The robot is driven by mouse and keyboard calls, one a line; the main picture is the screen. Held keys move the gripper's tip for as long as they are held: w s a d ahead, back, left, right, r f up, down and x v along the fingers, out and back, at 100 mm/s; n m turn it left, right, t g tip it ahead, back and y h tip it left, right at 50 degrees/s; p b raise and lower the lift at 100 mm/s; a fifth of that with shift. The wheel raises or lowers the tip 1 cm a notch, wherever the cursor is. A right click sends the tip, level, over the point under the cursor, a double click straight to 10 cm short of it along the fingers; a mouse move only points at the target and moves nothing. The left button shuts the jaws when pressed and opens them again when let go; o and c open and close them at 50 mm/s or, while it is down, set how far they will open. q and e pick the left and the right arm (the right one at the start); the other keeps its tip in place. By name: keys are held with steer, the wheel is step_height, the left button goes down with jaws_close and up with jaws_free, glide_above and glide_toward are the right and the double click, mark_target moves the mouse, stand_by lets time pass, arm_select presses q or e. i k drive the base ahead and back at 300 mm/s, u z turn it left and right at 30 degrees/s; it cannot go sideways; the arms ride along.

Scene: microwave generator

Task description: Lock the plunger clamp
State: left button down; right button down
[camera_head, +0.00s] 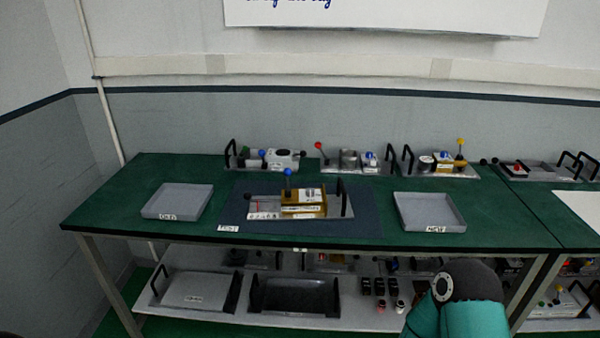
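A metal fixture plate (263,208) sits on the dark mat in the middle of the green table. It carries a gold block (303,201) with a white label, and a black handle stands at its right end. A lever with a blue ball knob (288,172) stands upright at the block. I cannot tell for sure which part is the plunger clamp or whether it is locked. Neither gripper is in view. A teal link of my own arm shows at the bottom right, well away from the fixture.
Grey trays stand left (177,202) and right (430,212) of the dark mat (359,225). Several similar fixtures with knobs and handles line the back of the table (115,203). The lower shelf (240,318) holds more plates and parts. Green tabletop is free between mat and trays.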

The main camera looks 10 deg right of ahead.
mark_target(288, 171)
steer(key=z, duration=0.05)
steer(key=i, duration=1)
steer(key=u, duration=0.05)
